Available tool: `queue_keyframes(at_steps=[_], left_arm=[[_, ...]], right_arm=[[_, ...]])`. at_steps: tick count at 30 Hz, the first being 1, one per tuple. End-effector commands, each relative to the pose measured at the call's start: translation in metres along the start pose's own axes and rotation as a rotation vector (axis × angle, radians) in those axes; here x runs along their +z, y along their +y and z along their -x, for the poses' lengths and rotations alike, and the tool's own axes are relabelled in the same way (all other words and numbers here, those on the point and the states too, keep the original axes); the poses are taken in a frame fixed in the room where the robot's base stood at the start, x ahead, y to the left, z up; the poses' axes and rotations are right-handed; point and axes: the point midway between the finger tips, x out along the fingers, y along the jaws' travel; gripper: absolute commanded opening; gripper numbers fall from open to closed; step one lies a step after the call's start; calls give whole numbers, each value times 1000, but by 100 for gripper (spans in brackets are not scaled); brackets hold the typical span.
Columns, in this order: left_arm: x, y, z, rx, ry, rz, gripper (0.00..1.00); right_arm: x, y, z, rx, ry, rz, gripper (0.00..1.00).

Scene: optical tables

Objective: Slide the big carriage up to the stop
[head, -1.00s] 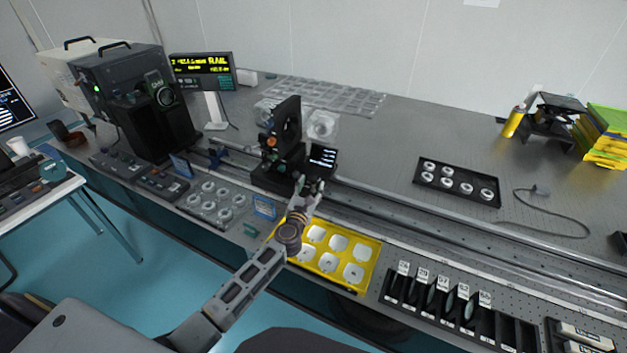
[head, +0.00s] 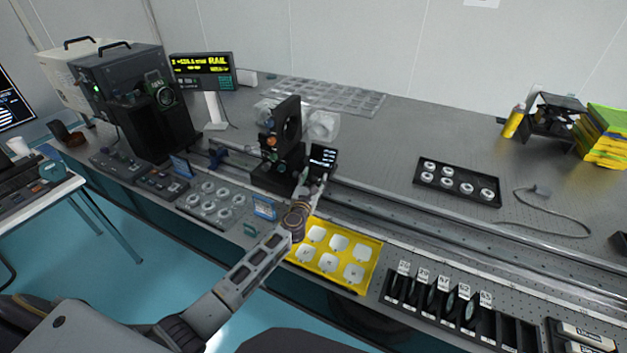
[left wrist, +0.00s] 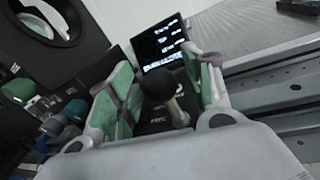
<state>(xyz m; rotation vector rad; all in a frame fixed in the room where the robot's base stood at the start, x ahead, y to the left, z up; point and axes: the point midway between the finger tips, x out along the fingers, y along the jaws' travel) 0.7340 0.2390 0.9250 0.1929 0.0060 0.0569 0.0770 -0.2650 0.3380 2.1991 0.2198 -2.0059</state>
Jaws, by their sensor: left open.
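The big carriage (head: 272,180) is black with an upright ring mount (head: 287,122) and a small lit screen (head: 322,157) at its right side. It stands on the long rail (head: 420,220). A blue piece (head: 217,155), possibly the stop, sits on the rail to its left, with a gap between. My left gripper (head: 317,186) is at the carriage's right front. In the left wrist view its green-padded fingers (left wrist: 163,98) are open on either side of a black ball knob (left wrist: 158,88) on a brass stem. Contact with the knob cannot be told. My right gripper is not in view.
A yellow tray (head: 375,262) lies in front of the rail, below my left wrist. A tray of rings (head: 213,204) lies left of it, and a black slotted rack (head: 440,305) to the right. The rail right of the carriage is clear.

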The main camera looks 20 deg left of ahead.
Motion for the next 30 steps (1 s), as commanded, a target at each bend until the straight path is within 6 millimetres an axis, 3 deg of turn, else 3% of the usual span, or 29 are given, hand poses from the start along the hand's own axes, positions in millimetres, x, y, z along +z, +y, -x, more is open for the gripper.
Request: queue_keyframes(at_steps=[2, 13, 22, 30], left_arm=[[0, 0, 0, 0, 0, 0, 47], [0, 0, 0, 0, 0, 0, 0], [-1, 3, 0, 1, 0, 0, 0], [-6, 29, -6, 6, 0, -3, 0]], right_arm=[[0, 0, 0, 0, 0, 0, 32], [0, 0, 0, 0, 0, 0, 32], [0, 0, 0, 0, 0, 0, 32], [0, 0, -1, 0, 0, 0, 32]])
